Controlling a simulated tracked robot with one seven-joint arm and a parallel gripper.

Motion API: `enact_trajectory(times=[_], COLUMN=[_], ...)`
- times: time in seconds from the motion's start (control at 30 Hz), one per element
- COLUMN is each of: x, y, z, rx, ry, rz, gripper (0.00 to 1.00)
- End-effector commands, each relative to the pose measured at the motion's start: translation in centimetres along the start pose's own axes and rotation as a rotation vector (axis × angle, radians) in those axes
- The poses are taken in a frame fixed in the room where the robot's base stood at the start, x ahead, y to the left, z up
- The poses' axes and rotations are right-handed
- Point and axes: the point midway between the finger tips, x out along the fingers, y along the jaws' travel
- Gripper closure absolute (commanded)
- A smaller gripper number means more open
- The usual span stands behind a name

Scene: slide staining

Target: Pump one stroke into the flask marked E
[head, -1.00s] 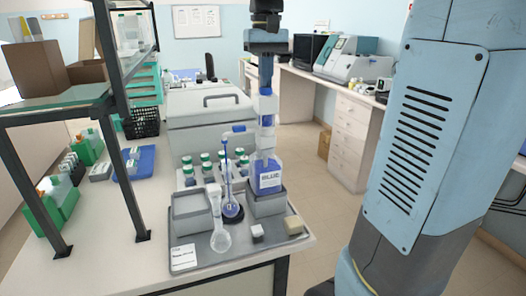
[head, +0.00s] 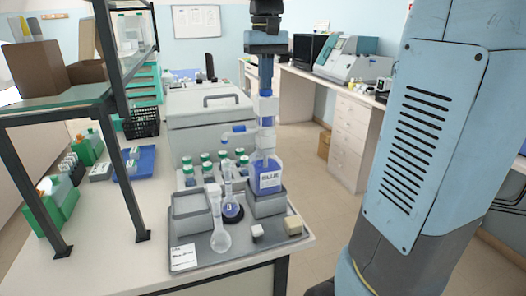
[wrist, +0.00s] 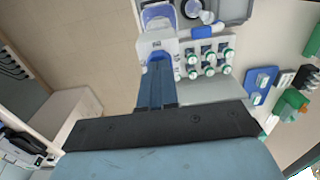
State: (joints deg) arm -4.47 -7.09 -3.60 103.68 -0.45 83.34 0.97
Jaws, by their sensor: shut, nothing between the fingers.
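The bottle labelled BLUE (head: 269,180) stands upright in a grey holder, with a white and blue pump (head: 265,110) on top and its spout (head: 232,136) pointing left. A flask (head: 232,210) with blue liquid stands on a dark round base, its neck below the spout's end. I cannot read an E on either flask. My gripper (head: 266,92) is shut, pointing down at the pump top. In the wrist view my fingers (wrist: 158,62) reach the pump's white head (wrist: 157,46); whether they touch it is unclear.
A grey tray (head: 205,262) holds these things, a label card (head: 183,254), a white cube (head: 257,231) and a yellowish block (head: 293,225). Several green-capped bottles (head: 206,168) stand behind. A dark-framed shelf (head: 122,150) stands left; floor is free to the right.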

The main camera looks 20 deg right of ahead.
Motion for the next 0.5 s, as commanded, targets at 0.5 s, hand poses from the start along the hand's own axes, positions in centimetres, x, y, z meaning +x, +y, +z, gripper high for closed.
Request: enact_trajectory(times=[0.5], x=[-2.0], y=[0.0], z=[0.0], rx=[0.000], ry=[-0.001], rz=[0.000], gripper=[1.00])
